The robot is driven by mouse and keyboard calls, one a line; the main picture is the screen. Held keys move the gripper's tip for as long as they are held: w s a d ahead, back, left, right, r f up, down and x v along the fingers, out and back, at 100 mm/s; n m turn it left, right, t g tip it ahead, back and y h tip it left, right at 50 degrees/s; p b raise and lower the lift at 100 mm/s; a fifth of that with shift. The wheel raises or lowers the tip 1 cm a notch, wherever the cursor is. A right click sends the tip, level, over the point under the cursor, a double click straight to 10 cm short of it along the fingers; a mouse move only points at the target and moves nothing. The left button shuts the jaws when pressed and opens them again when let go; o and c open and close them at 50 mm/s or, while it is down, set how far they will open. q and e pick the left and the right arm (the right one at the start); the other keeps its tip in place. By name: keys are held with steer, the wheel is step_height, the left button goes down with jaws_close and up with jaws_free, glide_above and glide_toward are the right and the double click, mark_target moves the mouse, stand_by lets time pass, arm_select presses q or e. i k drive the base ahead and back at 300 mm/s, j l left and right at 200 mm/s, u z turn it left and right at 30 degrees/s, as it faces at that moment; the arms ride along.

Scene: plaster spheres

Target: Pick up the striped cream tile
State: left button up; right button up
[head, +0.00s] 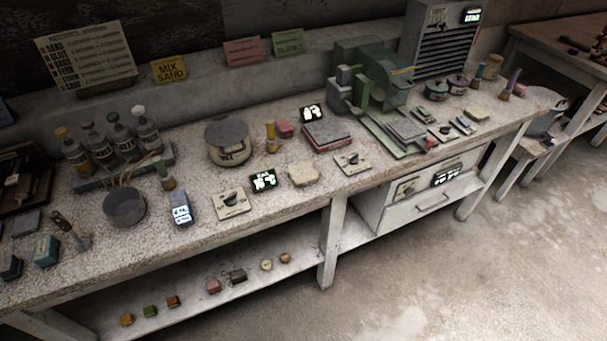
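I cannot make out a tile with clear stripes in the head view. A plain-looking cream block (303,173) with rounded corners lies on the bench top near the front edge, between two dial plates. A small cream piece (266,264) sits on the lower shelf, too small to show whether it has stripes. Another small tan-orange piece (285,257) is just right of it. Neither of my grippers is in view.
The long speckled bench (190,225) is crowded. A round pot (228,142), a grey bowl (124,206), dial plates (231,203), bottles and a green machine (372,80) stand on it. Several small blocks line the lower shelf (190,310). The floor (450,270) in front is clear.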

mark_target(304, 173)
steer(key=i+l+u, duration=0.2)
steer(key=l+u, duration=0.7)
steer(key=l, duration=0.15)
steer(key=l+u, duration=0.45)
steer(key=l, duration=0.15)
steer(key=i+l, duration=0.05)
